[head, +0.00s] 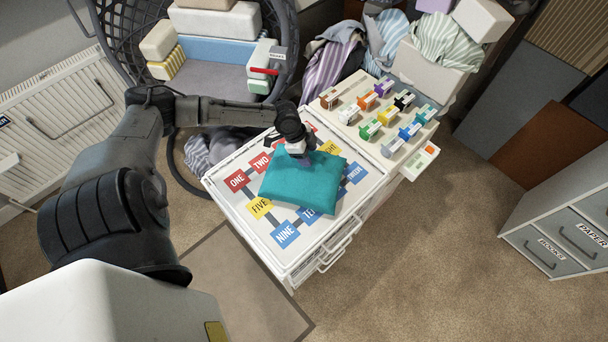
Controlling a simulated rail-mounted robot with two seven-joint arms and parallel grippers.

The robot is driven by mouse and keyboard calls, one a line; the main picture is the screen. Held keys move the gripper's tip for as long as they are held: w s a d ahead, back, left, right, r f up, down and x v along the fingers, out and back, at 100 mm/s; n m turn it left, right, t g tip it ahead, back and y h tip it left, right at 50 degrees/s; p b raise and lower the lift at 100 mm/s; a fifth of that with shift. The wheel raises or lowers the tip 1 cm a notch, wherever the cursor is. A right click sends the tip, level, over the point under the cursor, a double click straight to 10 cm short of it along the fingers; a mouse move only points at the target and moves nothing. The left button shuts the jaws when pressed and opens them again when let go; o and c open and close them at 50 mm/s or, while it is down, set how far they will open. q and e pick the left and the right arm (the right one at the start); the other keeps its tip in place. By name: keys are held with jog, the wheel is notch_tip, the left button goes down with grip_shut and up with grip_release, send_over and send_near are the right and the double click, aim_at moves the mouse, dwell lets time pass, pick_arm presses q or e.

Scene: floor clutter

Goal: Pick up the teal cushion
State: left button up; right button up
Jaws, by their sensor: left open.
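The teal cushion (310,185) lies flat on top of a white drawer cabinet (225,190), over a mat printed with coloured number-word tiles. My left arm reaches in from the left. My left gripper (304,161) is open, pointing down at the upper edge of the cushion. Its fingertips are small and dark here, and I cannot tell whether they touch the cushion. My right gripper is not in view.
A tray with several coloured blocks (370,117) stands behind the cushion. Crumpled clothes (325,65) and a dark woven chair with boxes (215,50) are at the back. A labelled drawer unit (560,225) stands right. Carpet between is clear.

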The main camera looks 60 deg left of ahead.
pick_arm(q)
grip_shut()
dwell(0.4)
